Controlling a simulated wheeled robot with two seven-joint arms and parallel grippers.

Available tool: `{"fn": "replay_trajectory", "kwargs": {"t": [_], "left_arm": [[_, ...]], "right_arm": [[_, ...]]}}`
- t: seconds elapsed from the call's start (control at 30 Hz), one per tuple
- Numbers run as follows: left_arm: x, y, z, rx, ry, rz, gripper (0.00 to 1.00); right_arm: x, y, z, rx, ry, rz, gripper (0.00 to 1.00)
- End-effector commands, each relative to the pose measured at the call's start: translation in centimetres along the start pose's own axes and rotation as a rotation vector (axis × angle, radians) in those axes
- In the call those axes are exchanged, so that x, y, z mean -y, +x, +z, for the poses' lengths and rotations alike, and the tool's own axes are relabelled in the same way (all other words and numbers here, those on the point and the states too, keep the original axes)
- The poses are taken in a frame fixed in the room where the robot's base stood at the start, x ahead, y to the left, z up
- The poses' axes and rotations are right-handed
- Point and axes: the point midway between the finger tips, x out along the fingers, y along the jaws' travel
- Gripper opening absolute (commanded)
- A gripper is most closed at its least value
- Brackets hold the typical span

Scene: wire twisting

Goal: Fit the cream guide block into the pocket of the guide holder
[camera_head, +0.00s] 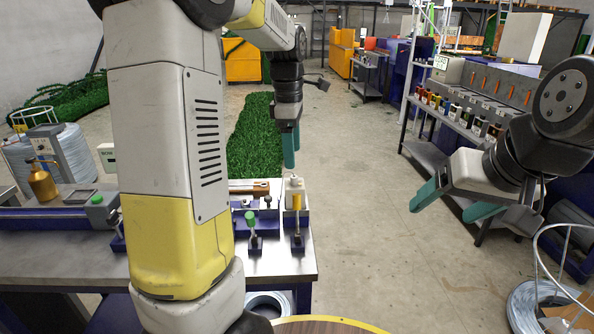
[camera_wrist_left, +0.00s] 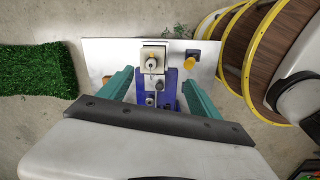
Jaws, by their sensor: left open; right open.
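The cream guide block (camera_head: 294,184) is at the right end of the workbench, at the grey guide holder (camera_head: 302,214). In the left wrist view the cream block (camera_wrist_left: 146,53) is a pale square with a dark-ringed metal nub in its middle. I cannot tell how deep it sits in the pocket. My left gripper (camera_head: 290,150) is open and empty above the bench, pointing down, with its teal fingers apart in the left wrist view (camera_wrist_left: 159,88). My right gripper (camera_head: 447,202) is open and empty, well to the right of the bench, over the floor.
A yellow-topped lever (camera_head: 296,203) and a green-topped lever (camera_head: 250,219) stand at the front of the bench (camera_head: 272,262). A blue fixture (camera_wrist_left: 168,90) lies between my left fingers' outlines. A shelf with spools (camera_head: 460,112) stands at the right. Open floor lies between.

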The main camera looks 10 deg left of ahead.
Motion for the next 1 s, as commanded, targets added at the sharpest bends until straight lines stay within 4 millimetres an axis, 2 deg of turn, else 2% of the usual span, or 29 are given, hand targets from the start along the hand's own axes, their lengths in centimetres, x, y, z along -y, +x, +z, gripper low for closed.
{"fn": "replay_trajectory", "kwargs": {"t": [0.03,0.1,0.23,0.4,0.5,0.6,0.7,1.0], "left_arm": [[1.7,-1.4,-0.1,0.026,0.104,0.037,0.73],[4.2,-2.8,-0.2,0.051,0.292,0.096,0.73],[9.2,-4.7,-0.1,0.053,0.672,0.226,0.73],[15.6,-5.4,0.3,-0.038,1.148,0.390,0.73],[18.5,-5.0,0.5,-0.119,1.373,0.457,0.73],[20.4,-4.5,0.6,-0.192,1.533,0.496,0.73],[21.4,-4.1,0.7,-0.240,1.628,0.514,0.73],[21.8,-3.9,0.7,-0.261,1.670,0.519,0.73]], "right_arm": [[0.0,0.0,0.0,0.000,0.000,0.000,0.76],[0.0,0.0,0.0,0.000,0.000,0.000,0.76],[0.0,0.0,0.0,0.000,0.000,0.000,0.76],[0.0,0.0,0.0,0.000,0.000,0.000,0.76],[0.0,0.0,0.0,0.000,0.000,0.000,0.76],[0.0,0.0,0.0,0.000,0.000,0.000,0.76],[0.0,0.0,0.0,0.000,0.000,0.000,0.76],[0.0,0.0,0.0,0.000,0.000,0.000,0.76]]}}
